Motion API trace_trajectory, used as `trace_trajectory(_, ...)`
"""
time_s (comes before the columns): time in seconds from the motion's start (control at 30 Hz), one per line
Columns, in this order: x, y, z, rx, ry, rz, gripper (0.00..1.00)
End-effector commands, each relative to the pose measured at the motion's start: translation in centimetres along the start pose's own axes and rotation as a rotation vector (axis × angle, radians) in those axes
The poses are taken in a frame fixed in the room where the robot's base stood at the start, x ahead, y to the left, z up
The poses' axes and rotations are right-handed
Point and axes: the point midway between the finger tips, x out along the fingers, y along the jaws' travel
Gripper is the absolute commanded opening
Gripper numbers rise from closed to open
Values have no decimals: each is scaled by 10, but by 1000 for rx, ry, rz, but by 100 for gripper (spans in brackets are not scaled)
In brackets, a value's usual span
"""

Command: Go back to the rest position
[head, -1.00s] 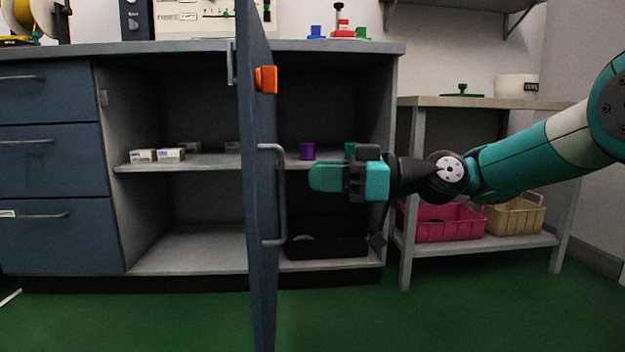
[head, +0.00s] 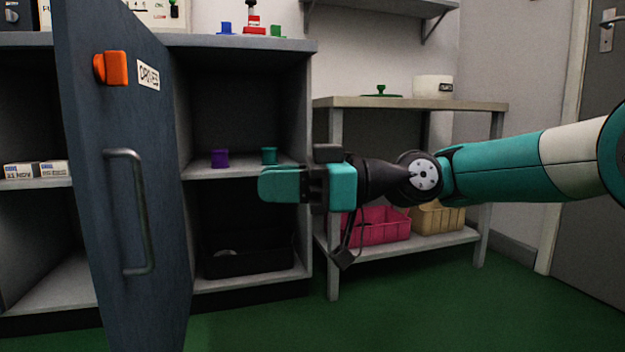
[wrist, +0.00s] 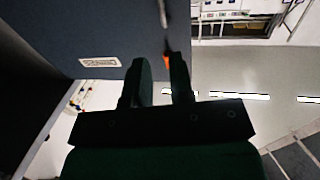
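My gripper (head: 262,184), with teal fingers and a dark wrist, is held out level in front of the open cabinet in the head view, pointing left. In the wrist view my gripper (wrist: 160,62) shows two dark fingers with a gap between them and nothing held. The blue cabinet door (head: 125,220) stands open to the left of my gripper, apart from it. It bears an orange latch (head: 111,68), a white label and a grey bar handle (head: 134,212). The door (wrist: 70,30) also fills the upper left of the wrist view.
A purple piece (head: 220,158) and a teal piece (head: 269,155) stand on the cabinet shelf; a black bin (head: 250,262) is below. A side table (head: 420,104) on the right holds a pink basket (head: 378,224) and a tan basket (head: 440,219) on its lower shelf. Green floor lies clear in front.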

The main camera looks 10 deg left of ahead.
Motion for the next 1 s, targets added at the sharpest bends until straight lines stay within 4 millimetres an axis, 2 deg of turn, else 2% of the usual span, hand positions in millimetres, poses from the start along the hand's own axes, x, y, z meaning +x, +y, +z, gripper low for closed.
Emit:
trace_trajectory(0.17, 9, -3, 0, 0, 0, -18, 21)
trace_trajectory(0.6, 7, -3, -3, 3, -6, -12, 21)
trace_trajectory(0.67, 4, -4, -12, 13, -24, 2, 21)
trace_trajectory(0.77, -5, -9, -36, 54, -99, 53, 21)
trace_trajectory(0.9, -34, -27, -74, 176, -277, 182, 21)
trace_trajectory(1.0, -62, -48, -93, 291, -415, 288, 21)
